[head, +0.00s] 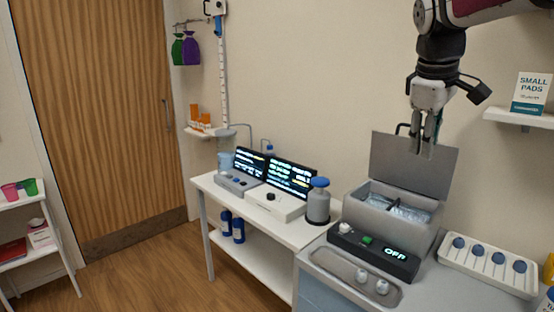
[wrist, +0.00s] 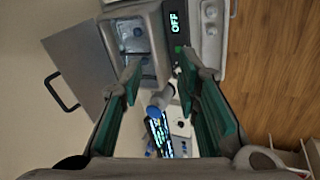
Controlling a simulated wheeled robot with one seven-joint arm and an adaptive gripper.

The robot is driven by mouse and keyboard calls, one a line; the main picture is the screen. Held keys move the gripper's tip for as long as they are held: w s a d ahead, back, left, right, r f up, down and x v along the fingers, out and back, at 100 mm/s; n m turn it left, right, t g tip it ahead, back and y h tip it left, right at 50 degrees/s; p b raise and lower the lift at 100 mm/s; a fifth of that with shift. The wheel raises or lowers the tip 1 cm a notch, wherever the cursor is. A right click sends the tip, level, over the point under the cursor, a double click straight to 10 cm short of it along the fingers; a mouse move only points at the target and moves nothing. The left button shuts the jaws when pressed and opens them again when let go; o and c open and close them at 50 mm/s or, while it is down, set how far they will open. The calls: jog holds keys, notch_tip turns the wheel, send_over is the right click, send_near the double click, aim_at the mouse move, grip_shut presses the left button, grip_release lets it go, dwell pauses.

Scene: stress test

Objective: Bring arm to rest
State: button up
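My gripper (head: 424,146) hangs from the arm at the upper right of the head view, fingers pointing down. It is in front of the raised lid (head: 400,165) of a grey box (head: 388,218). In the wrist view my gripper (wrist: 160,65) shows two green-padded fingers with a wide gap and nothing between them. The open box (wrist: 158,15) lies beyond the fingertips, with clear packets inside. The arm is bent and held up, clear of the counter.
A control unit reading OFF (head: 372,250) sits before the box. A white rack with blue knobs (head: 488,264) is at right. A shelf with a Small Pads box (head: 531,92) is near the arm. A grey bottle (head: 318,202) and screens (head: 290,176) stand left.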

jog(key=s+a+f+m+y, duration=0.1)
jog(key=s+a+f+m, duration=0.1)
jog(key=s, duration=0.8)
jog(key=s+a+f+m+y, duration=0.1)
jog(key=s+a+f, duration=0.4)
jog(key=s, duration=0.5)
jog(key=s+a+f+m, duration=0.3)
jog(key=s+f+m, duration=0.1)
jog(key=s+f, duration=0.3)
jog(key=s, duration=0.2)
jog(key=shift+s+a+f+t+y, duration=0.25)
jog(key=shift+s+a+t+y, duration=0.1)
jog(key=shift+s+t+y, duration=0.05)
